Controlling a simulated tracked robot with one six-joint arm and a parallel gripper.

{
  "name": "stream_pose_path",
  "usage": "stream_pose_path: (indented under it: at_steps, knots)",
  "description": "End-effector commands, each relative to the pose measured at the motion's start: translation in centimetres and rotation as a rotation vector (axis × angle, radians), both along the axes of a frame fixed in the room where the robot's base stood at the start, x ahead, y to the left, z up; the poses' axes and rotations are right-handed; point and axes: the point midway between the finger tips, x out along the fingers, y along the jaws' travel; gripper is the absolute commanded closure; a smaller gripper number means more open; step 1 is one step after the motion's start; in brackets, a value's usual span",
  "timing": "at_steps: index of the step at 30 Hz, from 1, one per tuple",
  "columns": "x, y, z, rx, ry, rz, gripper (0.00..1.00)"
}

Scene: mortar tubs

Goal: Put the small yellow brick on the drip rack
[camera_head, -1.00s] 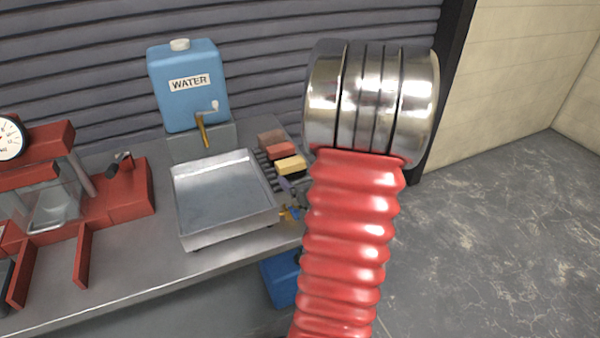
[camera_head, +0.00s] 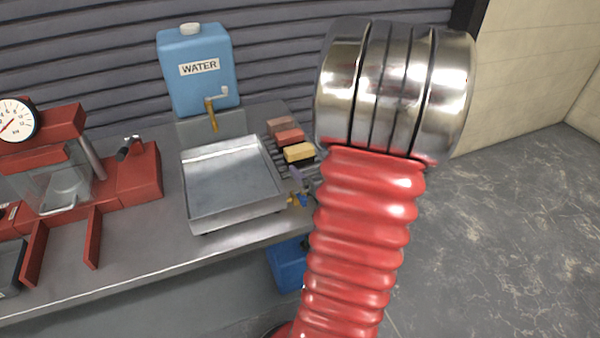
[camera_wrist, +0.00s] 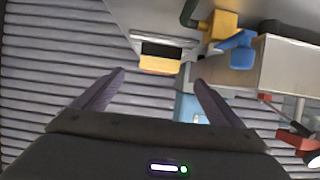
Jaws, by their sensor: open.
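A small yellow brick (camera_head: 298,152) sits at the near end of a short row of bricks on the dark slatted drip rack (camera_head: 274,154), right of the metal tray. A dark patch shows right below it. In the wrist view the yellow brick (camera_wrist: 160,65) appears beyond the gap between my fingertips, with a black patch against it. My gripper (camera_wrist: 160,80) is open, with nothing between its fingers. In the head view my arm hides most of the gripper and the rack's right side.
A red brick (camera_head: 289,137) and a brownish one (camera_head: 280,126) lie behind the yellow one. The metal tray (camera_head: 235,190) is left of the rack, below a blue water tank (camera_head: 197,68). A red press (camera_head: 125,180) stands far left.

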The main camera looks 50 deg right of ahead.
Motion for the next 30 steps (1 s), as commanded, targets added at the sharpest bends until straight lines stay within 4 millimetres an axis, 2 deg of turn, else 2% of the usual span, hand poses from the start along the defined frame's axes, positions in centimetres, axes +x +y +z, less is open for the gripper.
stream_pose_path:
  at_steps: [8, 17, 23, 30]
  knots:
    - [0.3, 0.1, 0.2, -0.005, 0.007, 0.002, 0.10]
    - [3.3, 2.2, 2.4, -0.049, 0.112, 0.006, 0.10]
    - [5.4, 5.0, 4.4, -0.072, 0.195, 0.007, 0.10]
    - [7.3, 10.2, 7.2, -0.074, 0.286, 0.023, 0.10]
